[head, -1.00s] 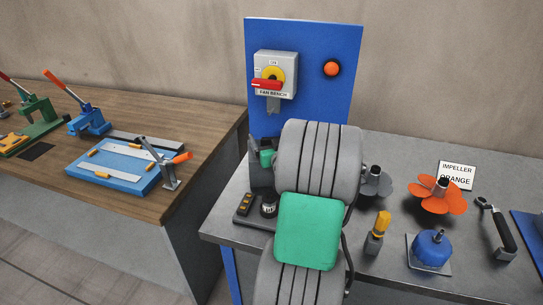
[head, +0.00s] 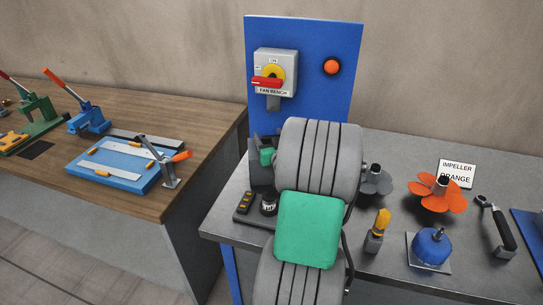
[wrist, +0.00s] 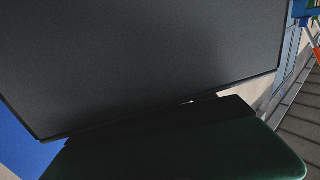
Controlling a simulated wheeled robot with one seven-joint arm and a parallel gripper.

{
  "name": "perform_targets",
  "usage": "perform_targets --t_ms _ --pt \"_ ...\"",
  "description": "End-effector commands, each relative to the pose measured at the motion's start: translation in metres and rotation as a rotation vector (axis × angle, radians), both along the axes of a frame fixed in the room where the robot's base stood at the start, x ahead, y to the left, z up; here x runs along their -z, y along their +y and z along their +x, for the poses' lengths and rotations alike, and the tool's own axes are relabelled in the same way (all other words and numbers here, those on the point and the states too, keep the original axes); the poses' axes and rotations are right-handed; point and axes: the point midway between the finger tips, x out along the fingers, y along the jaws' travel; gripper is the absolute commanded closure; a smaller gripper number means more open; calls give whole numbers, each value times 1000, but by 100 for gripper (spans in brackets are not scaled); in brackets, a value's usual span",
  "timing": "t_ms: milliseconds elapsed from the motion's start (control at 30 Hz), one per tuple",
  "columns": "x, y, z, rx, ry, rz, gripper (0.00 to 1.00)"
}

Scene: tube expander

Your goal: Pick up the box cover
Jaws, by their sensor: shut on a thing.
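A broad flat dark grey panel with a thin black edge, which looks like the box cover (wrist: 140,60), fills most of the wrist view. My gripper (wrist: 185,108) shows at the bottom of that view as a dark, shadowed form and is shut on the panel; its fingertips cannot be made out. A dark green rounded part lies below it. In the head view, my grey and green arm hides most of the gripper and the held panel.
The grey bench (head: 390,270) carries an orange impeller (head: 442,194), a blue motor-like part (head: 431,247), a yellow-handled tool (head: 379,226) and a black-handled tool (head: 500,228). A blue switch panel (head: 335,90) stands behind. A wooden table (head: 190,120) is at left.

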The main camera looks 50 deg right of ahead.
Motion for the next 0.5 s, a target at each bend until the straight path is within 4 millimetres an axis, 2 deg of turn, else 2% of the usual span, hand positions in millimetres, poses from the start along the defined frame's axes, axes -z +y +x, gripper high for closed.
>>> perform_targets --t_ms 33,167,500 --pt "0 0 0 0 0 0 90" --pt "0 0 0 0 0 0 100" --pt "-1 0 0 0 -2 -1 100"
